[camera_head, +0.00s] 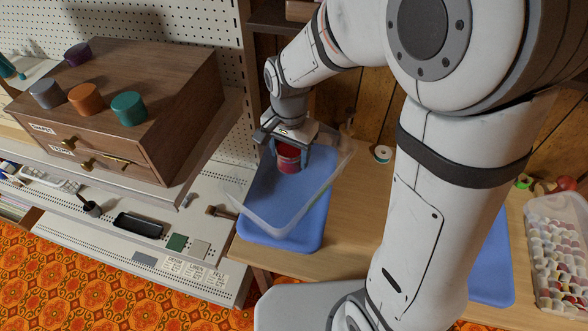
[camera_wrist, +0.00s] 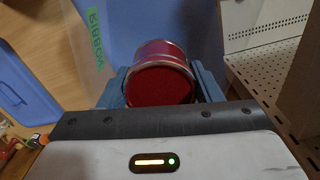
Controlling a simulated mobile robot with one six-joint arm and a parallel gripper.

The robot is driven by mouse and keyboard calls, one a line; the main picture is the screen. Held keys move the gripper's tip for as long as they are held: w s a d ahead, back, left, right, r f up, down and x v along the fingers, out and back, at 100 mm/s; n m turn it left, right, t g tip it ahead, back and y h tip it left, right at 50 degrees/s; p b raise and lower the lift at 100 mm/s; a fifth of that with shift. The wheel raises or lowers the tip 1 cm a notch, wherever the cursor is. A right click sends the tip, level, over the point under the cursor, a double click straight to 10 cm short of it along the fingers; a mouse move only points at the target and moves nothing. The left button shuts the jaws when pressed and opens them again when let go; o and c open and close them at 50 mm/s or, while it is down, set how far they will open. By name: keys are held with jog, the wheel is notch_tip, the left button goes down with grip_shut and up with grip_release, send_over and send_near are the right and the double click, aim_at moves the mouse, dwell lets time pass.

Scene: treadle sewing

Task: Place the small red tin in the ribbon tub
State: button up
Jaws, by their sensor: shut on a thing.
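The small red tin (camera_head: 288,158) is held upright between the fingers of my gripper (camera_head: 290,152). In the wrist view the tin (camera_wrist: 162,80) shows its round red end and silver rim, with a blue-grey finger of my gripper (camera_wrist: 160,90) on each side.
A wooden drawer chest (camera_head: 140,80) with several coloured lids on top stands at the left, by a white pegboard (camera_head: 190,30). A clear bin of buttons (camera_head: 560,250) stands at the right.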

aim_at(292, 148)
jog(key=f, duration=0.8)
jog(key=shift+d+f, duration=0.2)
jog(key=shift+f, duration=0.1)
jog(key=o, duration=0.5)
jog(key=shift+f, duration=0.15)
jog(key=o, duration=0.4)
jog(key=shift+o, duration=0.2)
notch_tip(292, 148, up, 12)
jog(key=shift+r, duration=0.25)
jog(key=s+d+r+n+t, duration=0.1)
jog(key=s+d+r+n, duration=0.2)
jog(key=s+d, duration=0.3)
jog(key=s+d+r+n+t, duration=0.2)
jog(key=s+d+r+n, duration=0.1)
jog(key=s+d, duration=0.3)
jog(key=shift+d+r+n, duration=0.2)
jog(key=shift+d+n, duration=0.05)
jog(key=shift+n, duration=0.05)
